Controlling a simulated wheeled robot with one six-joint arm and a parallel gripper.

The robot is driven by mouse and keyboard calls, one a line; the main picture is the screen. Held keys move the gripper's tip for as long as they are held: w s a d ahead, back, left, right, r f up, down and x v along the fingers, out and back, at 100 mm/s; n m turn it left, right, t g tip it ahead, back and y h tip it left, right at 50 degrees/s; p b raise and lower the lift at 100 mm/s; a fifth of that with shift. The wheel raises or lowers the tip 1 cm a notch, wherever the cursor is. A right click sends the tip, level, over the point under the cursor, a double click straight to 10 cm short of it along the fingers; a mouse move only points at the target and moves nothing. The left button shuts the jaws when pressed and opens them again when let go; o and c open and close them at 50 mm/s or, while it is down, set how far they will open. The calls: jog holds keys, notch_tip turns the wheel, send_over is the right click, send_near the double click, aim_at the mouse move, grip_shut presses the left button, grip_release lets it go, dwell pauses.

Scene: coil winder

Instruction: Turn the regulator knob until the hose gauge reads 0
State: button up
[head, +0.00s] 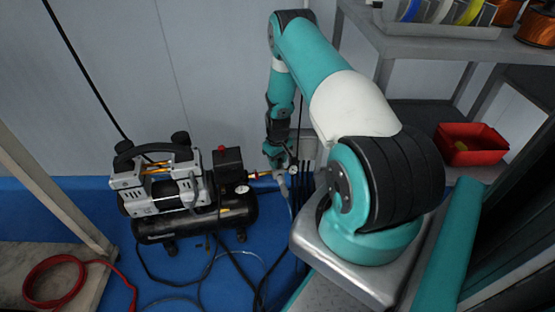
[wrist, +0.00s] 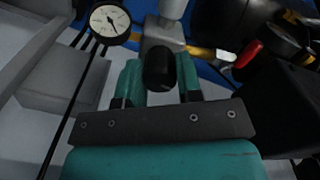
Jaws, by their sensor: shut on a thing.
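The black regulator knob (wrist: 159,70) sits between the two teal fingers of my gripper (wrist: 160,80) in the wrist view. My gripper is shut on it. The silver regulator body (wrist: 163,32) is just beyond the knob. The round white hose gauge (wrist: 110,20) is at the upper left of the wrist view. Its dark needle shows, but the numbers are too small to read. In the head view my gripper (head: 275,153) reaches down beside the compressor's outlet, and the small gauge (head: 293,170) is just right of it. The knob is hard to make out there.
The compressor (head: 160,190) stands on the blue floor, left of my gripper. A second small gauge (head: 242,189) is on it. A red-handled valve (wrist: 248,54) is near the regulator. Hoses lie across the floor. A red bin (head: 470,158) is on the shelf at right.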

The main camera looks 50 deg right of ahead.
jog(key=n, duration=0.4)
jog(key=shift+s+a+n+p, duration=0.1)
jog(key=shift+s+n+p, duration=0.2)
jog(key=shift+n, duration=0.1)
jog(key=n, duration=0.9)
jog(key=shift+f+n+p, duration=0.1)
jog(key=shift+n+p, duration=0.3)
jog(key=n, duration=0.4)
jog(key=shift+n, duration=0.3)
jog(key=o, duration=0.9)
jog(key=shift+o, duration=0.2)
jog(key=shift+w, duration=0.15)
